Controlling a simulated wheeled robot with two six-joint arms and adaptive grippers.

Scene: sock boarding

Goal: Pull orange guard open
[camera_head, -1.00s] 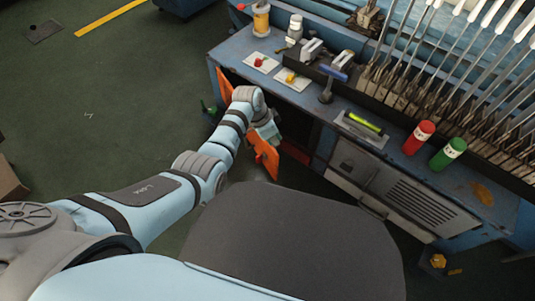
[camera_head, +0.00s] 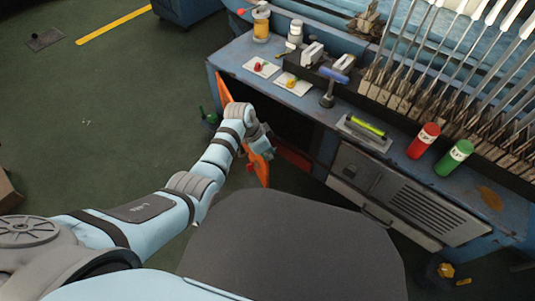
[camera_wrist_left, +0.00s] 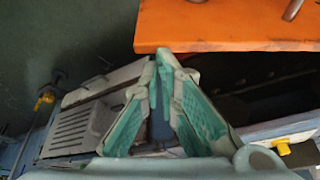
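The orange guard (camera_head: 262,168) stands swung out from the front of the blue bench, with a dark opening beside it. Part of it is hidden behind my left arm, and its upper edge (camera_head: 224,90) shows above the arm. My left gripper (camera_head: 266,147) is at the guard, small and partly hidden in the head view. In the left wrist view, the guard (camera_wrist_left: 225,28) fills the upper right, with a grey peg (camera_wrist_left: 292,9) on it. The fingertips of my left gripper (camera_wrist_left: 164,58) meet just below the guard's edge, with nothing visible between them. My right gripper is out of view.
The blue bench (camera_head: 240,52) carries a red cylinder (camera_head: 423,140), a green cylinder (camera_head: 454,157) and small switch plates. A grey vented cabinet door (camera_head: 400,195) is right of the opening. Open green floor (camera_head: 90,120) lies to the left.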

